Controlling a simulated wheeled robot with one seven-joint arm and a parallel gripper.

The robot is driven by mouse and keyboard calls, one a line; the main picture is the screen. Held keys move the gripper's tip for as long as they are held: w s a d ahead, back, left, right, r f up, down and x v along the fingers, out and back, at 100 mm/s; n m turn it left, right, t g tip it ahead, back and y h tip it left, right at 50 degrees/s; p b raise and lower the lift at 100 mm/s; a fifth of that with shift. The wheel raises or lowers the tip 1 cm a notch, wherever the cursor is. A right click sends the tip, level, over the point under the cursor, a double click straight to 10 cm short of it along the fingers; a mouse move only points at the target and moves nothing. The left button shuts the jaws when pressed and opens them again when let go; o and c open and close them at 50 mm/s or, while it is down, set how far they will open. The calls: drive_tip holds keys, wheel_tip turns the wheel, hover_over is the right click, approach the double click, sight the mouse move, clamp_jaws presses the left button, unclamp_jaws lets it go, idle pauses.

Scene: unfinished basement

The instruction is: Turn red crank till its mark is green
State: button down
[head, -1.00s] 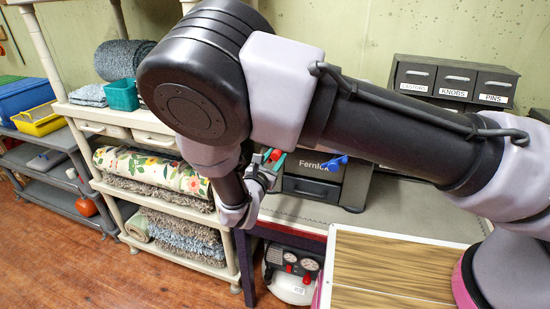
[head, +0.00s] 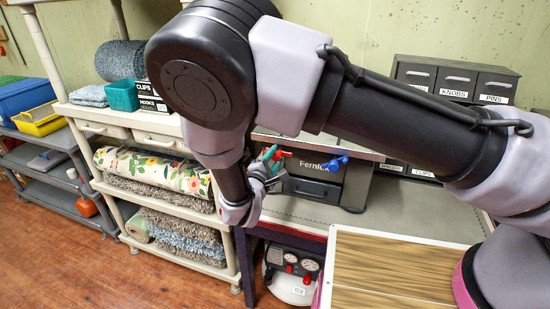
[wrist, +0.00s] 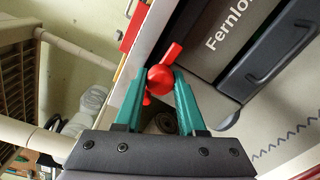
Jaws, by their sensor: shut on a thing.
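The red crank (wrist: 160,79) sits between the teal fingertips of my gripper (wrist: 161,74) in the wrist view, on the side of the grey Fernlox machine. A red arm of it points up and right, and a smaller red part shows below the hub. In the head view the red crank (head: 283,154) shows just right of my gripper (head: 269,154), mostly behind my wrist. My gripper is shut on the crank. A flat red patch (wrist: 133,26) shows beside the machine edge in the wrist view; I cannot tell if it is the mark. No green mark is discernible.
A blue knob (head: 338,162) sits on the machine (head: 318,168), right of the crank. The machine stands on a workbench (head: 400,205) with labelled drawers (head: 455,82) behind. A shelf of rugs (head: 165,178) stands left. A compressor (head: 290,275) is below.

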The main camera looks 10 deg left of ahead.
drive_tip(key=m, duration=0.5)
drive_tip(key=shift+d+m, duration=0.1)
drive_tip(key=shift+m, duration=0.2)
drive_tip(key=shift+s+f, duration=0.1)
idle(0.4)
drive_tip(key=c, duration=0.5)
unclamp_jaws()
drive_tip(key=s, duration=1)
drive_tip(key=shift+s+a+r, duration=0.3)
drive_tip(key=shift+s+a, duration=0.05)
drive_tip(key=shift+a, duration=0.05)
